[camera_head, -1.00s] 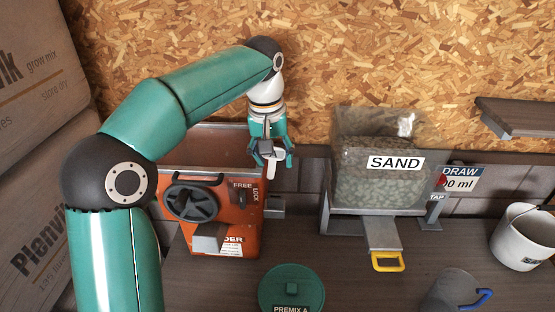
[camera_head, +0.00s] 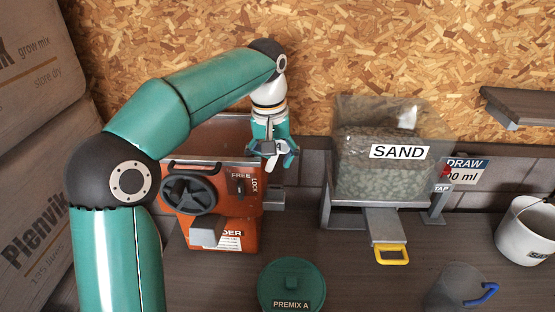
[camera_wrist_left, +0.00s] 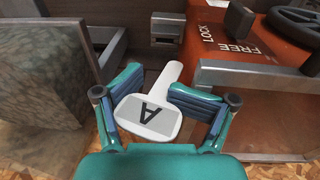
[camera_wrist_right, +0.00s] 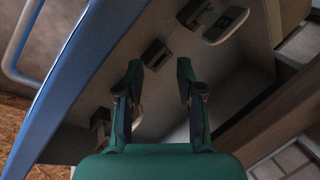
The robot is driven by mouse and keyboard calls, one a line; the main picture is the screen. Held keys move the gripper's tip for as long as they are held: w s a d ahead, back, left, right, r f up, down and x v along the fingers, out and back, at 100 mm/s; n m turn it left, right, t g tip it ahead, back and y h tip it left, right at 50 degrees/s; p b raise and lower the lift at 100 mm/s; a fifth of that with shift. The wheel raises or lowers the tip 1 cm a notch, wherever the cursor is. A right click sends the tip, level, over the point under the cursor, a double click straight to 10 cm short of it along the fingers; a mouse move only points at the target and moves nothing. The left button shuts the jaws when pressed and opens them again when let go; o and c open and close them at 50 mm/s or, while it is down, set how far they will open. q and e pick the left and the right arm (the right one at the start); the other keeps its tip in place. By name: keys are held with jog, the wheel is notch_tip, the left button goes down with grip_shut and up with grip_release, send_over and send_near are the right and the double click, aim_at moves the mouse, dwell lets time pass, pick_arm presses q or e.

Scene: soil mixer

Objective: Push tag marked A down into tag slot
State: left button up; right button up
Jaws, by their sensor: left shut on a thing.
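The tag marked A (camera_wrist_left: 150,115) is a white paddle with a grey label and a narrow stem. It lies between the fingers of my left gripper (camera_wrist_left: 160,98), which is shut on it. In the head view my left gripper (camera_head: 272,150) hangs just right of the orange machine, above a grey bracket (camera_head: 275,199). In the left wrist view the stem points towards a small grey slotted block (camera_wrist_left: 165,28), apart from it. My right gripper (camera_wrist_right: 161,75) is open and empty; it is outside the head view.
The orange machine (camera_head: 238,230) with its dark handwheel stands close left of my left gripper. The right wrist view shows another white tag (camera_wrist_right: 226,25) beside a slotted block (camera_wrist_right: 193,12). A PREMIX A lid (camera_head: 292,283) lies in front.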

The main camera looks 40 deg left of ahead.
pick_arm(q)
jog(key=shift+o, duration=0.2)
jog(key=shift+d+f, duration=0.2)
jog(key=shift+f, duration=0.35)
pick_arm(e)
jog(key=shift+f, duration=0.2)
